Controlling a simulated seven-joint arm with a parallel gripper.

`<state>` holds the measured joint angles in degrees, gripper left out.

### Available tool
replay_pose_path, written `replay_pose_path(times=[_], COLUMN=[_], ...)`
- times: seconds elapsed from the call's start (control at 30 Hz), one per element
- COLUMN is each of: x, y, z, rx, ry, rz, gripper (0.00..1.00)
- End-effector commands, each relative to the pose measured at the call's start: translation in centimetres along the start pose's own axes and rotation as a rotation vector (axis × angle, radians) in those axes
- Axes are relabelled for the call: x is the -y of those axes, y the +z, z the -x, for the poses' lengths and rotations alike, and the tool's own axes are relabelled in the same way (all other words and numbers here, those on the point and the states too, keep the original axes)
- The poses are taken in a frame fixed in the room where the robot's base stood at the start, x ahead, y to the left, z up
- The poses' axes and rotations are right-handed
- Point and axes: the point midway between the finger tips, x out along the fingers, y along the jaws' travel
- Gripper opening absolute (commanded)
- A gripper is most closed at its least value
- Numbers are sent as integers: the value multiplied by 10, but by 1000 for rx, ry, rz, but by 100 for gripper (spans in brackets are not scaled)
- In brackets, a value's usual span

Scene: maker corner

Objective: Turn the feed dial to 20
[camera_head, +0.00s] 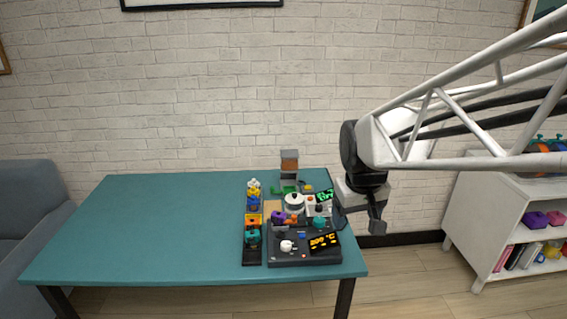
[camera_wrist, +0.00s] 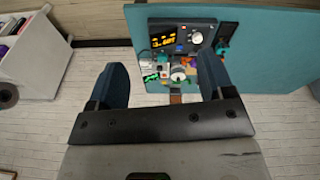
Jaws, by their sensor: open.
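A black control box (camera_head: 290,258) stands at the front right of the teal table, with an orange-lit display (camera_head: 324,241) and a white knob (camera_head: 286,245). The knob also shows in the wrist view (camera_wrist: 197,38). Behind it is a smaller unit with a green display (camera_head: 325,195) and a white round part (camera_head: 294,202). I cannot read which control is the feed dial, nor its setting. My gripper (camera_head: 377,218) is open and empty, off the table's right edge and apart from the controls. Its two fingers show in the wrist view (camera_wrist: 163,66).
A dark rack (camera_head: 252,256) with colourful items stands left of the control box. A grey and brown block (camera_head: 289,165) is at the table's back. The teal table (camera_head: 150,230) is bare on the left. A white shelf (camera_head: 490,205) stands at the right.

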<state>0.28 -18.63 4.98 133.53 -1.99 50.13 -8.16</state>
Motion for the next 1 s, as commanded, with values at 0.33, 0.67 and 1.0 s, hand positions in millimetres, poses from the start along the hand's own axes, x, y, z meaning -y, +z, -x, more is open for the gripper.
replay_pose_path(times=[0.33,0.67,1.0], x=[-11,-21,-30], y=[-71,-134,-195], z=[-33,-75,-129], rx=[29,55,80], ry=[1,0,-3], rz=[80,159,240], gripper=[75,75,75])
